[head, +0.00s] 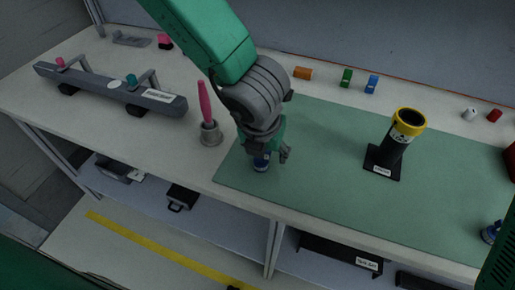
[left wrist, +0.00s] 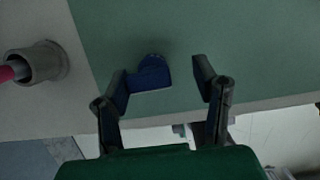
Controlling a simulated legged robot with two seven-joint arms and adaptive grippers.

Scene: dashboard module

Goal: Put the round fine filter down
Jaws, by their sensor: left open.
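The round fine filter (head: 261,165), small and blue with a pale band, is at the left part of the green mat (head: 330,190), near its front edge. My left gripper (head: 272,158) is right above and around it and partly hides it. In the left wrist view my left gripper (left wrist: 166,78) is open. The blue filter (left wrist: 152,74) shows there between the fingertips, close to the left finger; I cannot tell whether they touch. It appears to rest on the mat. My right gripper does not show.
A grey holder (head: 210,133) with a pink-handled tool stands left of the mat. A black tube with a yellow rim (head: 408,120) stands on the mat. Another blue item (head: 490,234) is at the right. A grey bar (head: 110,88) lies far left. The mat's middle is clear.

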